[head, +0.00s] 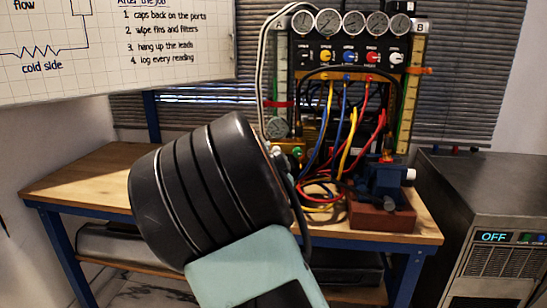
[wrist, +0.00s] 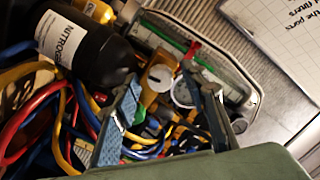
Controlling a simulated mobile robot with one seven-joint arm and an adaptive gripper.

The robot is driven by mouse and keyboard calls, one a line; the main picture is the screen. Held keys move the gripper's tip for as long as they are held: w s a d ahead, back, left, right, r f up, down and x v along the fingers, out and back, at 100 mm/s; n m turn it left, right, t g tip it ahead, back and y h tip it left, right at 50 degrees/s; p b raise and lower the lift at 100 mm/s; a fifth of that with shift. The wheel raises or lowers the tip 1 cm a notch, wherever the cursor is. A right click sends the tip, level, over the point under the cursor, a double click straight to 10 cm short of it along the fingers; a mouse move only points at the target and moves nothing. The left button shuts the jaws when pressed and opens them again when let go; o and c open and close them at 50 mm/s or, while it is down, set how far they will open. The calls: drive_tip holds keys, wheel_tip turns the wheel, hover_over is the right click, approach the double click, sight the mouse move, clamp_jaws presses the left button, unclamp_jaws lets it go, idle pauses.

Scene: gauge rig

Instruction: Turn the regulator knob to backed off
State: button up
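In the wrist view my gripper (wrist: 170,112) is open, one finger on each side of the picture's middle. Beyond and between the fingertips is a yellow-orange knob-like part (wrist: 158,78) beside a small round white gauge (wrist: 183,92); this looks like the regulator, but its knob setting cannot be read. Whether a finger touches it is unclear. A black bottle labelled NITROGEN (wrist: 85,50) lies at upper left of it. In the head view my arm hides the gripper; a small round gauge (head: 277,127) shows at the panel's left edge.
The gauge panel (head: 345,52) stands on the wooden bench (head: 85,185). Red, blue and yellow hoses (head: 338,140) hang in front of it and crowd the left of the wrist view. A blue vise-like device (head: 385,180) sits at right. A grey unit (head: 500,230) reads OFF.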

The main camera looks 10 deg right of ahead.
drive_tip(key=shift+w+d, duration=0.1)
drive_tip(key=shift+w, duration=0.35)
clamp_jaws()
